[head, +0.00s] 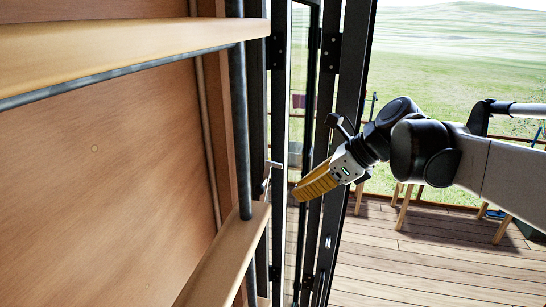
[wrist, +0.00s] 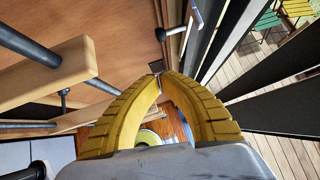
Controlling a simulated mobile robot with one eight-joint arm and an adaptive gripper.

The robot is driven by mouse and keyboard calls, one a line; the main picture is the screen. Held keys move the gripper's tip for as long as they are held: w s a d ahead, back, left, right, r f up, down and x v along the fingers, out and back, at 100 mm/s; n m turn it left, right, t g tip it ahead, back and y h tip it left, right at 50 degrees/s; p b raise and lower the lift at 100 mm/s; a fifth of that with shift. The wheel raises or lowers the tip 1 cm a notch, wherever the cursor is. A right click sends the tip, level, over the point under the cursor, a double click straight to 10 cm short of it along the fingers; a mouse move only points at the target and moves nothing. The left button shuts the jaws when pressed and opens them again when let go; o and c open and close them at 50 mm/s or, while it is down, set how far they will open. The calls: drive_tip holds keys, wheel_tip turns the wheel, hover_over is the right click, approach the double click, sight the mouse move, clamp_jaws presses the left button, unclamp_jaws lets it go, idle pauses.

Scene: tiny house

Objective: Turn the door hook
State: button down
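A small pale lever-like piece, which I take to be the door hook (head: 273,165), sticks out beside the dark door frame in the head view. In the wrist view a pale bar with a dark end (wrist: 178,30), likely the same piece, is above and slightly right of the fingertips. My gripper (head: 299,193) has yellow ridged fingers. It points left and slightly down, just right of the hook in the head view. In the wrist view its fingertips (wrist: 161,74) come together with nothing clearly held. Contact with the hook does not show.
A dark-framed glass door (head: 345,120) stands open beside my gripper. Wooden shelves (head: 130,42) with dark metal posts (head: 240,120) are close on the left. A plank deck (head: 410,265) with wooden-legged furniture lies outside at right.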

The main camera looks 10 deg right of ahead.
drive_tip(key=w+a+f+p, duration=0.1)
drive_tip(key=w+a+f, duration=0.2)
drive_tip(key=a, duration=0.3)
drive_tip(key=shift+w+f+p, duration=0.2)
drive_tip(key=shift+w+p, duration=0.2)
drive_tip(key=shift+w, duration=0.1)
drive_tip(key=w+a+r+g+h, duration=0.1)
drive_tip(key=w+a+h, duration=0.1)
drive_tip(key=a, duration=0.3)
drive_tip(key=shift+a, duration=0.25)
drive_tip(key=shift+w+d+r, duration=0.1)
drive_tip(key=shift+w+r, duration=0.05)
